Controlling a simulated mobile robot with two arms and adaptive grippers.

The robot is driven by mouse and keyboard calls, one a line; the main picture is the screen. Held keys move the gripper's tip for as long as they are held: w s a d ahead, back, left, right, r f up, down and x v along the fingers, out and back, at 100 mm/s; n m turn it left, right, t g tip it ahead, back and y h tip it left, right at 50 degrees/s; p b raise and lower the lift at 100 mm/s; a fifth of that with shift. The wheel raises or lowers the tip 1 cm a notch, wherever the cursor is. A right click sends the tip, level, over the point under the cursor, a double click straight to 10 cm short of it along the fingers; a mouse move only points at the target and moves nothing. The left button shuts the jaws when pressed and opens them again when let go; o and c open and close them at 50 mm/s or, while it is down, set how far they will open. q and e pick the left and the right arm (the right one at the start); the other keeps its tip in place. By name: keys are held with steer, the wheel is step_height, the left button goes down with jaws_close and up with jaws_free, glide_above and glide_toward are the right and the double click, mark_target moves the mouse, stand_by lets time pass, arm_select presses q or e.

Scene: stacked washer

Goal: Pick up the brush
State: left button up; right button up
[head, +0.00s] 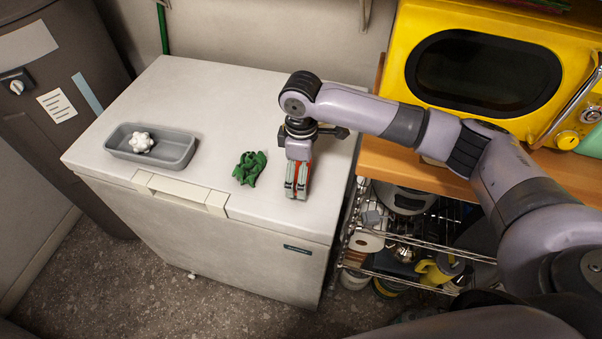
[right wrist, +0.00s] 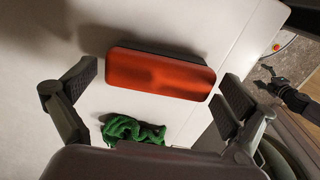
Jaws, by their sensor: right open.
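The brush (right wrist: 160,74) shows in the right wrist view as a block with an orange-red top and a dark side. It lies on the white chest lid (head: 225,95), and a sliver of its red (head: 309,174) shows beside my right gripper in the head view. My right gripper (head: 297,184) is open above the brush. In the right wrist view its fingers (right wrist: 157,92) stand on either side of the brush's two ends, with a gap at each end. In the head view the gripper hides most of the brush. My left gripper is not in view.
A crumpled green cloth (head: 249,168) lies just left of the gripper. A grey tray (head: 178,153) holding a white knobbly object (head: 141,142) sits further left. A yellow microwave (head: 480,70) on a wooden shelf and a wire rack (head: 420,238) stand to the right.

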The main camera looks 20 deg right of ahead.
steer(key=shift+f, duration=0.8)
steer(key=c, duration=0.9)
